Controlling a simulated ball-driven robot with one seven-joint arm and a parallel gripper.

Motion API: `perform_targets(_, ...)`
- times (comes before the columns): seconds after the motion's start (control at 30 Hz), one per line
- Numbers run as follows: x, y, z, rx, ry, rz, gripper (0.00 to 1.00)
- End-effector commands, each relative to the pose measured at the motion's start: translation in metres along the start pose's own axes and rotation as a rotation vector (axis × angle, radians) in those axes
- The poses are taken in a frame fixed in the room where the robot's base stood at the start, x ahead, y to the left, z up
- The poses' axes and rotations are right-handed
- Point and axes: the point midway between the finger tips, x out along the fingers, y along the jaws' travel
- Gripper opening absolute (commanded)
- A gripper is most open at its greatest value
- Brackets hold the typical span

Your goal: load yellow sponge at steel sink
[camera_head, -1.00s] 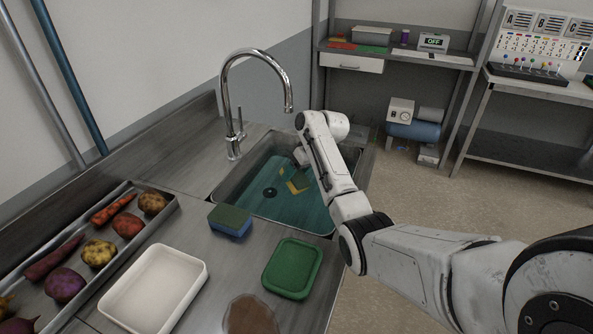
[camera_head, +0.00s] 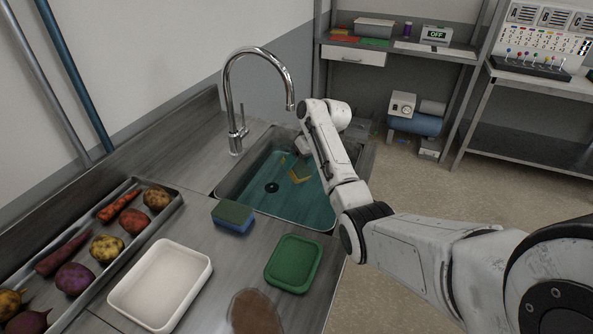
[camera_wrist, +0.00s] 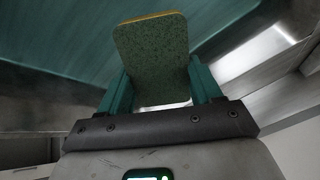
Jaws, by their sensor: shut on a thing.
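The yellow sponge (camera_wrist: 152,55) fills the top middle of the wrist view, showing its dark green scouring face and a thin yellow top edge. My gripper (camera_wrist: 162,88) is shut on it, with a teal finger on each side. In the head view my gripper reaches down into the steel sink (camera_head: 225,187), which holds teal water. A yellow patch of the sponge (camera_head: 299,176) shows by the gripper, seemingly at or under the water; how deep is unclear. My arm hides the sink's right side.
A chrome faucet (camera_head: 233,110) arches over the sink's back left. A blue sponge with green top (camera_head: 232,218), a green tray (camera_head: 293,263), a white tray (camera_head: 117,296) and a brown disc (camera_head: 255,312) lie in front. A vegetable tray (camera_head: 165,206) is left.

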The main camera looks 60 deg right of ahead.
Motion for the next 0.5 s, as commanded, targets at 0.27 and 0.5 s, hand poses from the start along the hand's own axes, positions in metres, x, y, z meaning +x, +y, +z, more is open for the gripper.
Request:
perform_targets(0.27,-0.021,-0.006,-0.010,-0.001,0.000,0.000,0.40)
perform_targets(0.5,-0.036,-0.010,-0.017,-0.001,0.001,0.000,0.40)
